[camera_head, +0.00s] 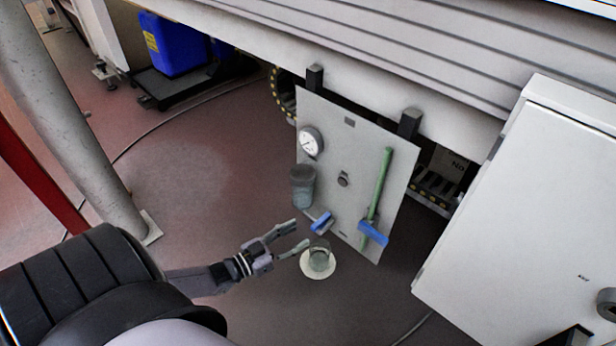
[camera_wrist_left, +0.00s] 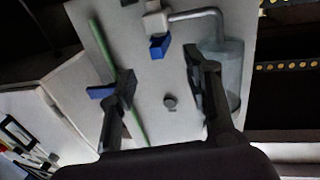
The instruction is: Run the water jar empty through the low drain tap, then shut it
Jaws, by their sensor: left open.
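A translucent grey water jar (camera_head: 303,187) is fixed to the left side of an upright white panel (camera_head: 345,128). Below it is the low drain tap with a blue handle (camera_head: 320,222). In the left wrist view, a bent metal pipe (camera_wrist_left: 198,14) joins the jar (camera_wrist_left: 232,75) to the tap's blue handle and body (camera_wrist_left: 159,46). A clear glass (camera_head: 319,258) stands on a pale round disc (camera_head: 318,274) on the floor under the tap. My left gripper (camera_head: 299,234) is open and empty, just short of the tap. My right gripper is out of view. The water level cannot be read.
A round gauge (camera_head: 311,142), a small knob (camera_head: 343,180) and a green pipe (camera_head: 380,185) with another blue handle (camera_head: 373,233) are on the panel. A white cabinet (camera_head: 530,200) stands at right.

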